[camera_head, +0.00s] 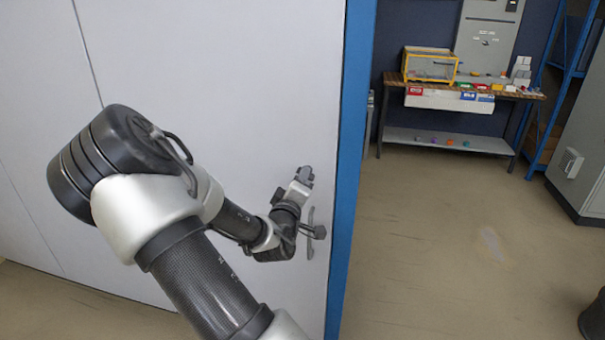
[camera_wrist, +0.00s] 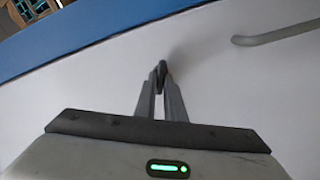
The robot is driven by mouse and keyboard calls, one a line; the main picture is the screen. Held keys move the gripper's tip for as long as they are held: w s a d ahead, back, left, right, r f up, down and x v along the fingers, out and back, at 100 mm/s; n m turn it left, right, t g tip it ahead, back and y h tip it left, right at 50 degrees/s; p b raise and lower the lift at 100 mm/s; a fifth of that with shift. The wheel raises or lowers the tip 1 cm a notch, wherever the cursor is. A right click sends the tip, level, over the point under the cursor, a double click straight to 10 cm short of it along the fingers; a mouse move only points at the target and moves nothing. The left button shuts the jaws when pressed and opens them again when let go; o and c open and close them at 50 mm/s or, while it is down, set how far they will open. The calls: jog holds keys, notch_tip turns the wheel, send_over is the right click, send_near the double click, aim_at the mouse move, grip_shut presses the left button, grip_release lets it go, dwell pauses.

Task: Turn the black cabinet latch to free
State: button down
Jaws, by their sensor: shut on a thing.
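The black latch (camera_wrist: 162,68) shows in the wrist view as a small dark piece standing out from the pale cabinet door (camera_wrist: 90,85). My gripper (camera_wrist: 159,84) is shut on it. Its two grey fingers come close together around the piece and hide part of it. In the head view my arm reaches across to the right side of the cabinet door (camera_head: 220,60). My fingertips and the latch are too small there to tell apart. The latch's exact angle is hard to tell.
A grey bar handle (camera_wrist: 280,33) is on the door beside my gripper. The door has a blue edge (camera_head: 352,140) close on the right. Beyond it, a workbench (camera_head: 455,90) with a yellow-framed box stands at the back. The floor (camera_head: 440,230) between is mostly clear.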

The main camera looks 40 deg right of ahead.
jog(key=n+p, duration=0.1)
jog(key=n, duration=0.4)
jog(key=shift+f+p, duration=0.1)
jog(key=shift+p, duration=0.2)
dwell(0.4)
jog(key=c, duration=1.8)
grip_release()
jog(key=shift+c, duration=0.2)
jog(key=p+v, duration=0.8)
jog(key=v, duration=0.9)
jog(key=shift+s, duration=0.2)
